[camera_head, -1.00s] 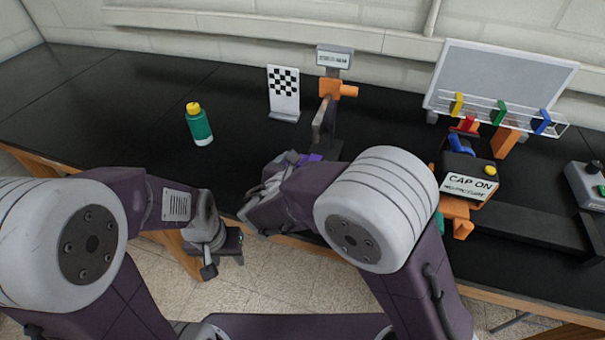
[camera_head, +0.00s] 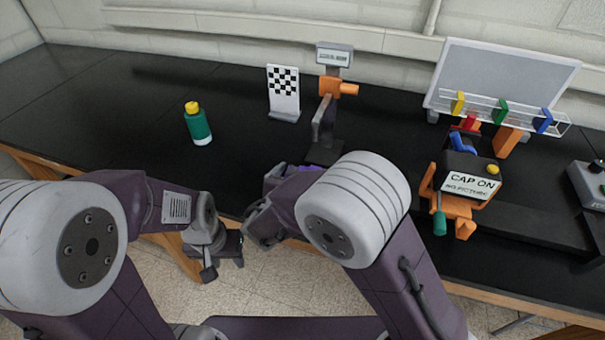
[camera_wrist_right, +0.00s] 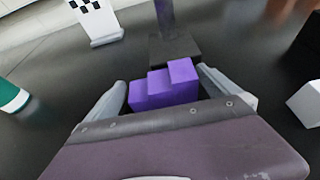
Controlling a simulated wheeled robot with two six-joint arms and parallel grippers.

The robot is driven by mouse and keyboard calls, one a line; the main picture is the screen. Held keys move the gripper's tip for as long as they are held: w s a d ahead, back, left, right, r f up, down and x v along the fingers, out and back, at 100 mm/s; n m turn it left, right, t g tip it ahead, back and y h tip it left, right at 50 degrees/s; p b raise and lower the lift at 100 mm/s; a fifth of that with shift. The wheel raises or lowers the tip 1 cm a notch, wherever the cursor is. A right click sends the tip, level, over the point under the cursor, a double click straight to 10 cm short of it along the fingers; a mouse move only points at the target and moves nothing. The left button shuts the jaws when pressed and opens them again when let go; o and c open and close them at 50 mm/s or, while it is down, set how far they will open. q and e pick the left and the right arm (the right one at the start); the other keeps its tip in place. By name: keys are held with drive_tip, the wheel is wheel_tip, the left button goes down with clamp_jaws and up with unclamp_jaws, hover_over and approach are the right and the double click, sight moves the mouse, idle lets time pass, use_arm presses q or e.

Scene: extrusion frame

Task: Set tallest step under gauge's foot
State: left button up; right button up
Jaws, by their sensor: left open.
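The purple stepped block (camera_wrist_right: 165,87) sits between the two fingers of my right gripper (camera_wrist_right: 162,82), its steps rising toward the right in the right wrist view. The gripper is shut on it. In the head view my right arm hides most of the block, and only purple bits show. The gauge (camera_head: 327,98), with an orange clamp and a small display on top, stands on a dark base just beyond the block; the base (camera_wrist_right: 175,48) also shows in the wrist view. I cannot make out its foot clearly. My left gripper (camera_head: 222,258) is open and empty, low by the table's front edge.
A checkered card (camera_head: 284,92) stands left of the gauge. A teal bottle (camera_head: 198,126) with a yellow cap stands farther left. An orange-and-black device signed "CAP ON" (camera_head: 472,187) and a rack with coloured clips (camera_head: 500,113) stand right. The left tabletop is largely clear.

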drive_tip(key=shift+r, duration=0.1)
drive_tip(key=shift+s+r, duration=0.1)
drive_tip(key=shift+r, duration=0.1)
drive_tip(key=p+v, duration=0.1)
drive_tip(key=v, duration=1)
drive_tip(key=shift+s+a+r, duration=0.15)
drive_tip(key=shift+s, duration=0.2)
